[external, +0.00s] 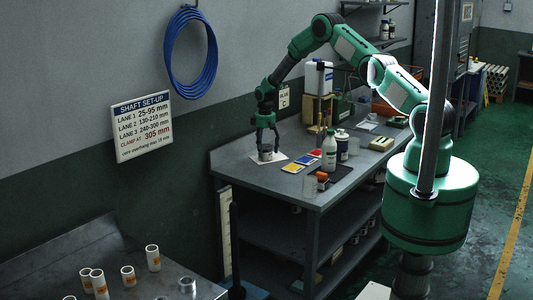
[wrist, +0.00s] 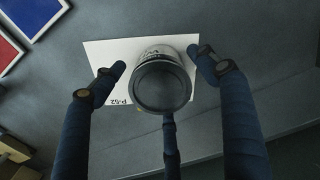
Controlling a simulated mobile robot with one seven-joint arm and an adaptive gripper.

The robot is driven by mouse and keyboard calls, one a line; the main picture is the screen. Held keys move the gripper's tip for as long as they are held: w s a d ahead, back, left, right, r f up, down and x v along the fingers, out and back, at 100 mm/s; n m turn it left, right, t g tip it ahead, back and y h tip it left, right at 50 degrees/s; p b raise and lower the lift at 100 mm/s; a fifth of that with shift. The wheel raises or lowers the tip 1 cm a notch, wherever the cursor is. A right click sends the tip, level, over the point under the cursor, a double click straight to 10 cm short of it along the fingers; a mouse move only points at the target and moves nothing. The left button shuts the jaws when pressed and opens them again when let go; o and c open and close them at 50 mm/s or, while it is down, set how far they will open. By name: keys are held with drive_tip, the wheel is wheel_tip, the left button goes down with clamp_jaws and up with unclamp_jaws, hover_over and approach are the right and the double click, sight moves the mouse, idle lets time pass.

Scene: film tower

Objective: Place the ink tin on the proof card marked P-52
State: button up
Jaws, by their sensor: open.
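The ink tin (wrist: 162,84) is a grey, round, lidded tin standing upright on a white card in the wrist view. The card (wrist: 108,56) bears the mark P-52, partly covered by a finger. In the external view the tin (external: 266,154) stands on the white proof card (external: 282,157) near the left end of the workbench. My gripper (wrist: 158,66) is open, with a finger on each side of the tin and a third below it in the picture. The two side fingers look apart from the tin. Part of the card is hidden under the tin and fingers.
Blue, red and yellow cards (external: 301,161) lie right of the proof card on the bench (external: 330,185). The bench's left corner is clear.

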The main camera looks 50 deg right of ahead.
wheel_tip(320, 180, up, 11)
drive_tip(key=shift+r, duration=0.2)
idle(0.4)
idle(0.6)
wheel_tip(320, 180, up, 20)
drive_tip(key=t, duration=0.1)
hover_over(265, 146)
drive_tip(key=s+a, duration=0.5)
drive_tip(key=s, duration=0.3)
drive_tip(key=s+a+r+m+t, duration=0.1)
drive_tip(key=s+a+r, duration=0.1)
drive_tip(key=s+r, duration=0.4)
drive_tip(key=s+a+r+t, duration=0.1)
drive_tip(key=s+a+r, duration=0.2)
drive_tip(key=s+r, duration=0.35)
drive_tip(key=s+a+r+t, duration=0.15)
drive_tip(key=s+r, duration=0.25)
drive_tip(key=s, duration=0.4)
drive_tip(key=s+a+r+g, duration=0.1)
drive_tip(key=s+a+r, duration=0.1)
drive_tip(key=s+r, duration=0.35)
drive_tip(key=s+a+f+t, duration=0.1)
drive_tip(key=s, duration=0.9)
drive_tip(key=s+a+f+m+t, duration=0.1)
drive_tip(key=s+a+f, duration=0.1)
drive_tip(key=s, duration=0.9)
drive_tip(key=shift+f+m, duration=0.15)
drive_tip(key=shift+m, duration=0.15)
